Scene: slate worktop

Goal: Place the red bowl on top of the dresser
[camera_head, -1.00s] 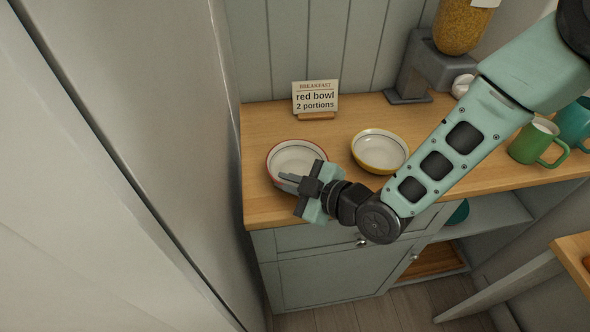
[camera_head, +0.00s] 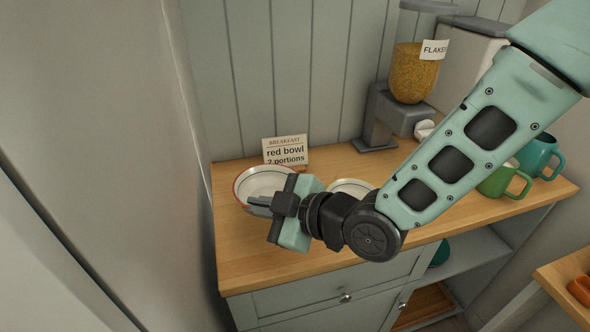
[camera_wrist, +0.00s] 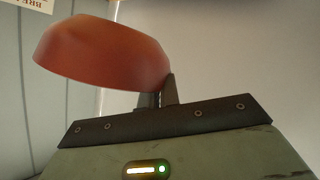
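The red bowl (camera_head: 263,180), pale inside with a red rim, is at the left end of the wooden dresser top (camera_head: 330,245). In the wrist view its red outer side (camera_wrist: 100,52) fills the upper left and looks tilted. My gripper (camera_head: 256,205) is at the bowl's near right edge. In the wrist view its fingers (camera_wrist: 161,92) are close together at the bowl's rim and look shut on it. The bowl overlaps the foot of the card behind it and seems slightly raised. Its underside contact is hidden in the head view.
A yellow-rimmed bowl (camera_head: 350,186) stands close to the right, partly behind my arm. A "red bowl, 2 portions" card (camera_head: 285,150) stands behind. A flakes dispenser (camera_head: 412,75) and green mug (camera_head: 497,183) are farther right. A tall pale panel (camera_head: 130,150) bounds the left.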

